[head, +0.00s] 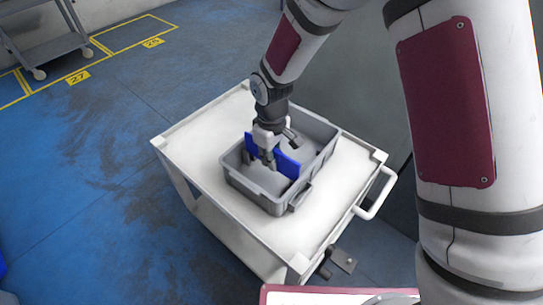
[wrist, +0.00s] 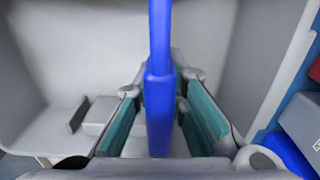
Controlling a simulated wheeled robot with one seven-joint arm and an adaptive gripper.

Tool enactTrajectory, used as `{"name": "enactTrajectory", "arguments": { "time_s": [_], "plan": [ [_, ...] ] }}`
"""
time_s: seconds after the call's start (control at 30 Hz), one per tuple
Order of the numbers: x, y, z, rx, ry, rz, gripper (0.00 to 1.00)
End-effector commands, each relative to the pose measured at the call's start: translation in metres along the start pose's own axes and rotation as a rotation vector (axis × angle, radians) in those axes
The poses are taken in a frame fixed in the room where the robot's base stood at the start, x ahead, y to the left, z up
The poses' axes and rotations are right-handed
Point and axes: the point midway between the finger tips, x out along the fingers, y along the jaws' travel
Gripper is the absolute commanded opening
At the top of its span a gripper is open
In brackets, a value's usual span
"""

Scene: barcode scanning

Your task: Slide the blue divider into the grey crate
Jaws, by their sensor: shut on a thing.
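The grey crate (head: 245,184) stands on a white cart. The blue divider (head: 288,166) is upright inside the crate's outline, running across it. My gripper (head: 269,160) is shut on the divider from above. In the wrist view the divider (wrist: 159,110) stands edge-on between my gripper's teal finger pads (wrist: 160,125). The divider's lower edge is hidden behind the near crate wall in the head view, so I cannot tell whether it touches the crate floor or sits in any slots.
The white cart's top (head: 200,135) has free room left of the crate. A cart handle (head: 377,195) juts out at the right. Another cart (head: 45,45) stands at the far left on the blue floor.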

Motion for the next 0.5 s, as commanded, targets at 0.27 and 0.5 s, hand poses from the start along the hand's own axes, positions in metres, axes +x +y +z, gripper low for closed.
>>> {"name": "enactTrajectory", "arguments": {
  "time_s": [0.27,0.5],
  "plan": [
    [0.013,0.0,0.0,-0.001,-0.001,0.0,0.0],
    [0.022,0.0,0.0,-0.001,-0.001,-0.001,0.0]
  ]
}}
